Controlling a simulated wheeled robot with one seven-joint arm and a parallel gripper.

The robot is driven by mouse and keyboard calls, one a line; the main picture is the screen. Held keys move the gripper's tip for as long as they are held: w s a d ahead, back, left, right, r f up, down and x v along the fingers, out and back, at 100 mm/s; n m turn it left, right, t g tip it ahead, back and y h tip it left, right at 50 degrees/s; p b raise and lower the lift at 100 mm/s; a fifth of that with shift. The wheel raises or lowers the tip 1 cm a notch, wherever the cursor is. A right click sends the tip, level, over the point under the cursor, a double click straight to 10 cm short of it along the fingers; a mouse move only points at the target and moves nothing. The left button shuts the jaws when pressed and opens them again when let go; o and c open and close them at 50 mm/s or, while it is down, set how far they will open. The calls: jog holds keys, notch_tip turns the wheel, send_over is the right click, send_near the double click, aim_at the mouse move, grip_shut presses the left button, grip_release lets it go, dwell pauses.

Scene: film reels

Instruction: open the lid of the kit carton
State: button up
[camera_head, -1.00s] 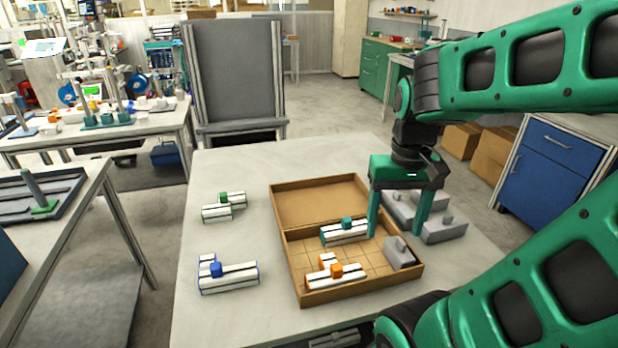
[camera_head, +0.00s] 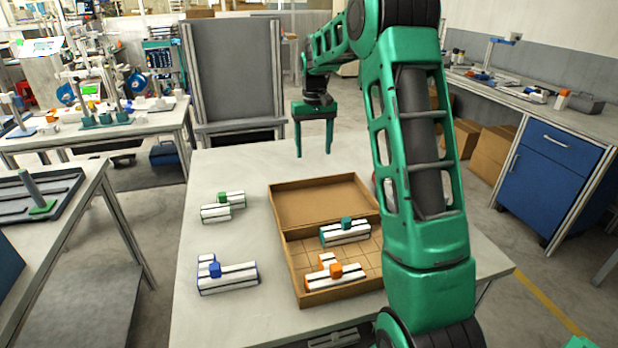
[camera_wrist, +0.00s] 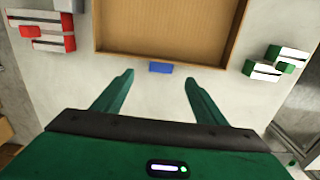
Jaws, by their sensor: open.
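The kit carton (camera_head: 306,290) is a brown box on the table, with its lid (camera_head: 315,200) folded open on its far side. In its gridded base lie a white part with a teal block (camera_head: 346,231) and a white part with an orange block (camera_head: 335,276). My arm hides the carton's right side. My gripper (camera_head: 313,154) is open and empty, beyond the lid's far edge. In the wrist view the lid (camera_wrist: 170,28) shows its inner face, with a blue tab (camera_wrist: 160,67) at its edge, just ahead of my fingertips (camera_wrist: 159,80).
A white part with a blue block (camera_head: 228,275) and one with a green block (camera_head: 223,206) lie left of the carton on the table (camera_head: 190,318). A red part (camera_wrist: 45,32) lies on the opposite side. A grey panel (camera_head: 237,75) stands behind the table.

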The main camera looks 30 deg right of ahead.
jog(key=f, duration=0.4)
jog(key=w+f, duration=0.1)
jog(key=f, duration=0.6)
jog(key=shift+w+f, duration=0.3)
jog(key=shift+f, duration=0.05)
jog(key=shift+c, duration=0.6)
